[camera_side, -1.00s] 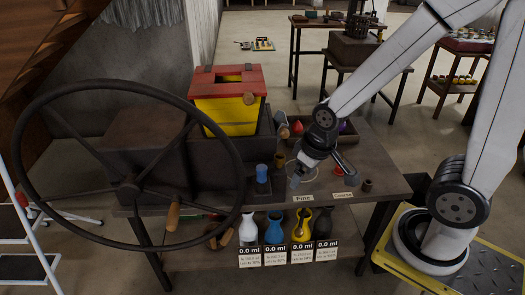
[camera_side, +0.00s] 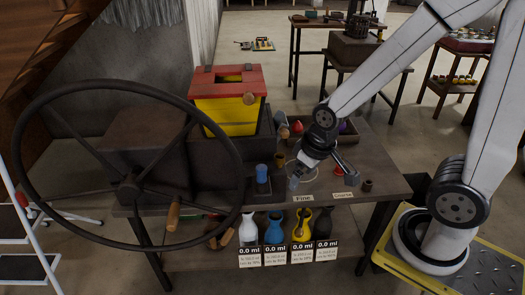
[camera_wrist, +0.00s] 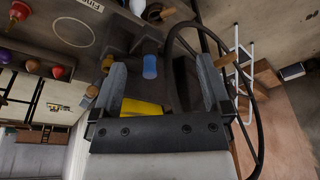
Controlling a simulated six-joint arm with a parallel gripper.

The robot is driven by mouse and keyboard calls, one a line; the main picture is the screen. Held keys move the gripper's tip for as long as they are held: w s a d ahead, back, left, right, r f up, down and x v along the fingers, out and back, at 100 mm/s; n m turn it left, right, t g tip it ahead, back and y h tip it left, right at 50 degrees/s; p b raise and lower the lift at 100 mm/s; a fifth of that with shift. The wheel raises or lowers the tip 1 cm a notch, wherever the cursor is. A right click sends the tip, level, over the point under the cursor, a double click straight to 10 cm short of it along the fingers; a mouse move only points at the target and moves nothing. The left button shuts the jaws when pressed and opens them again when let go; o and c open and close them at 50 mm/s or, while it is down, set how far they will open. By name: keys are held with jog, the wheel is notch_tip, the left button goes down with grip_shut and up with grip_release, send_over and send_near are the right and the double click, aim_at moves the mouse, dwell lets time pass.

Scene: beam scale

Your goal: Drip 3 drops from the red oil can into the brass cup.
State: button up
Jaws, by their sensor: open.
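A small red object (camera_side: 339,170), which looks like the red oil can, stands on the bench right of my gripper (camera_side: 295,181), partly hidden by my arm. In the wrist view a red can (camera_wrist: 18,12) shows at the top left corner, apart from my fingers.
A blue-topped cylinder (camera_side: 262,173) stands left of my gripper. A large black wheel (camera_side: 131,188) and a red-yellow box (camera_side: 229,98) are at the left. A tray (camera_side: 348,134) with coloured round-topped things lies behind my wrist. Several vases (camera_side: 274,230) stand on the shelf below.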

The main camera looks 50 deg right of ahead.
jog(key=shift+r, duration=0.15)
notch_tip(320, 180, up, 4)
jog(key=n+g+h, duration=0.5)
jog(key=n+h, duration=0.8)
jog(key=n, duration=0.3)
send_over(338, 165)
jog(key=a, duration=0.5)
jog(key=f, duration=3)
jog(key=shift+w+f, duration=0.15)
jog(key=shift+w, duration=0.25)
jog(key=shift+x, duration=1.25)
jog(key=shift+d, duration=0.1)
jog(key=shift+x, duration=2.5)
jog(key=shift+s+d, duration=0.1)
